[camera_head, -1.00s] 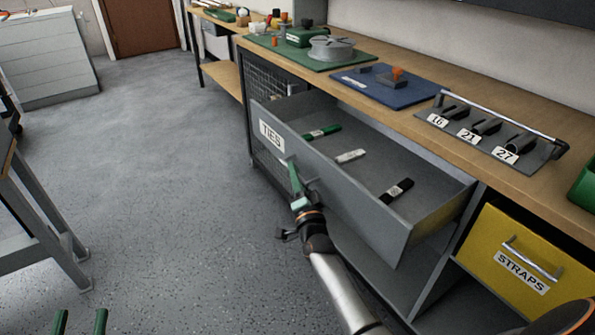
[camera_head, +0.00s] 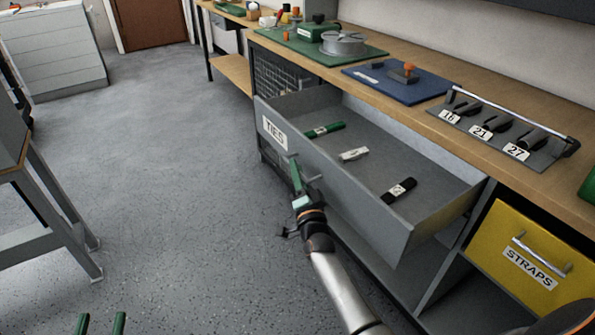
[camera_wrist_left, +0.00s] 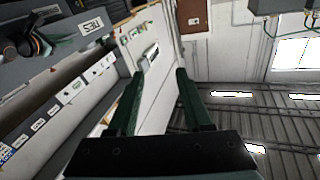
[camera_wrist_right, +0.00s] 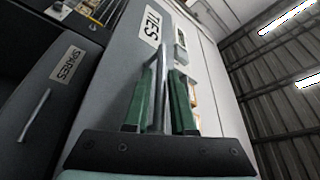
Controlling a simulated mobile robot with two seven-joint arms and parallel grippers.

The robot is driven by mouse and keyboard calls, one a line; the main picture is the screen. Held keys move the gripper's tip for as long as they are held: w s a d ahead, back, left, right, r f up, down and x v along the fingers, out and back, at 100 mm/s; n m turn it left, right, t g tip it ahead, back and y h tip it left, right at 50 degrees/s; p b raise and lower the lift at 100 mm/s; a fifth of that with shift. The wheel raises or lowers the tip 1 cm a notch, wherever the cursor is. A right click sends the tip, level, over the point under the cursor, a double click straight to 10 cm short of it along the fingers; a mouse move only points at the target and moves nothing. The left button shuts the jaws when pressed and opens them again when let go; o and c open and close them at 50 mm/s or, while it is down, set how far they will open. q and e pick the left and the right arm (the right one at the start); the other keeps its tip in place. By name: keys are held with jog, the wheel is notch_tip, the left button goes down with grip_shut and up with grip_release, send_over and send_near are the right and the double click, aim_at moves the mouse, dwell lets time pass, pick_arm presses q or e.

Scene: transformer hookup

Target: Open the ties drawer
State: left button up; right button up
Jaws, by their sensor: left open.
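The grey ties drawer (camera_head: 340,197), with a "TIES" label (camera_head: 275,132), stands far out from the workbench. It holds a green item (camera_head: 325,130), a white item (camera_head: 353,154) and a black item (camera_head: 400,190). My right gripper (camera_head: 297,180) is at the drawer's front handle. In the right wrist view, its green fingers (camera_wrist_right: 162,95) lie on both sides of the metal handle bar (camera_wrist_right: 158,80) and appear closed on it. My left gripper (camera_head: 101,322) is open and empty, low at the left, away from the drawer. Its fingers show in the left wrist view (camera_wrist_left: 160,95).
The yellow straps drawer (camera_head: 500,245) is shut, right of the ties drawer. On the bench are a blue mat (camera_head: 425,92), a numbered rack (camera_head: 545,150) and a green mat (camera_head: 290,40) with a spool. A grey stand (camera_head: 50,205) is at left. Floor between is clear.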

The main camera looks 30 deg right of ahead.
jog(key=shift+o, duration=1.4)
pick_arm(q)
jog(key=shift+r, duration=0.1)
jog(key=shift+r, duration=0.1)
pick_arm(e)
jog(key=shift+s, duration=0.1)
jog(key=shift+s, duration=0.2)
pick_arm(q)
jog(key=s+f+n+g+y+p, duration=0.1)
jog(key=s+f+g, duration=0.3)
jog(key=f, duration=0.5)
jog(key=s+f+n+g+y+p, duration=0.1)
jog(key=s+f+g+p, duration=0.2)
jog(key=f, duration=0.7)
jog(key=shift+s+f+n+g, duration=0.2)
jog(key=shift+s+n+g, duration=0.3)
jog(key=shift+g, duration=0.6)
pick_arm(e)
jog(key=v, duration=1.2)
jog(key=shift+w+a, duration=0.1)
